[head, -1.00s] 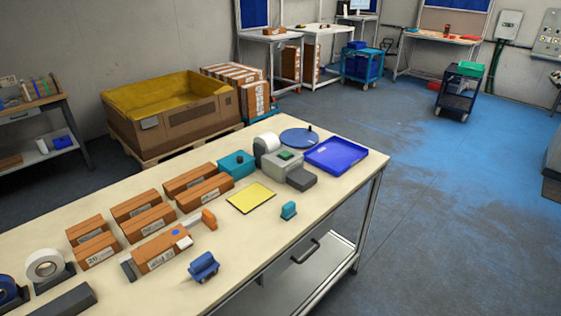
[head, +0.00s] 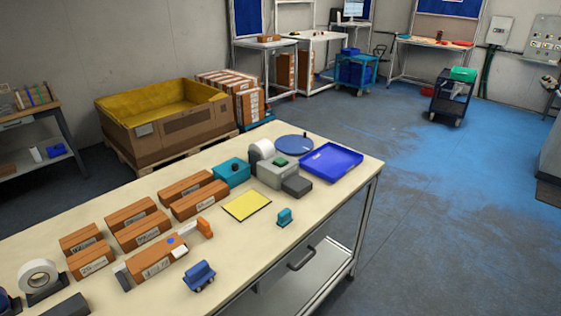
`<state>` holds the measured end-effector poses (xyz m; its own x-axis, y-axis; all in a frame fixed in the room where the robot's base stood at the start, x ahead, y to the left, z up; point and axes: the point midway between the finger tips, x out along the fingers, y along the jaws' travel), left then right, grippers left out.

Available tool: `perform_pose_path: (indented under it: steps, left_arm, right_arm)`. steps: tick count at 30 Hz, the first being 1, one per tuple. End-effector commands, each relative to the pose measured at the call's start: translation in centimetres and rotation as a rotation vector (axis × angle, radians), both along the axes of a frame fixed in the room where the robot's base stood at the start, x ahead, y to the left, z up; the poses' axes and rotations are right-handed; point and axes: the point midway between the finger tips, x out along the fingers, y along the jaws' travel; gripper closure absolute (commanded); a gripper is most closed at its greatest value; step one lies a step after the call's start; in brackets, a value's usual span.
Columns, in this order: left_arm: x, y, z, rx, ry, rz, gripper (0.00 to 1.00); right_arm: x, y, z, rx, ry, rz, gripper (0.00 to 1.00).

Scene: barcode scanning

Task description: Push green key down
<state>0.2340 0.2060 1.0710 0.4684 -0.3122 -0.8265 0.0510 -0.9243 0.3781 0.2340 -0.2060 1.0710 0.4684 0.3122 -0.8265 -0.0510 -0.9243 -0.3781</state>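The green key (head: 280,161) sits on top of a grey box-shaped device (head: 275,175) toward the far end of the table. A white roll (head: 262,149) stands at the device's back left, and a dark grey block (head: 297,185) is at its front right. Nothing covers the green key from above. Whether it is raised or pressed is too small to tell. Neither of my grippers is in the head view.
The cream table (head: 235,254) also holds several brown boxes (head: 201,199), a teal box (head: 231,172), a yellow mat (head: 247,204), a blue tray (head: 331,162), a blue disc (head: 294,145), a small teal item (head: 284,217) and a blue item (head: 199,275).

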Motion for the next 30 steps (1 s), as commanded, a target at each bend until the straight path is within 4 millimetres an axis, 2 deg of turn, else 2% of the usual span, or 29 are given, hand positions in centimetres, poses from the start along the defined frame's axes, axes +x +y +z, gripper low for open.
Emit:
perform_pose_path:
  steps: [1, 5, 30]
  left_arm:
    - [0.0, 0.0, 0.0, 0.0, 0.0, 0.0, 1.0]
    - [0.0, 0.0, 0.0, 0.0, 0.0, 0.0, 1.0]
    - [0.0, 0.0, 0.0, 0.0, 0.0, 0.0, 1.0]
  right_arm:
    - [0.0, 0.0, 0.0, 0.0, 0.0, 0.0, 0.84]
    - [0.0, 0.0, 0.0, 0.0, 0.0, 0.0, 1.0]
    - [0.0, 0.0, 0.0, 0.0, 0.0, 0.0, 1.0]
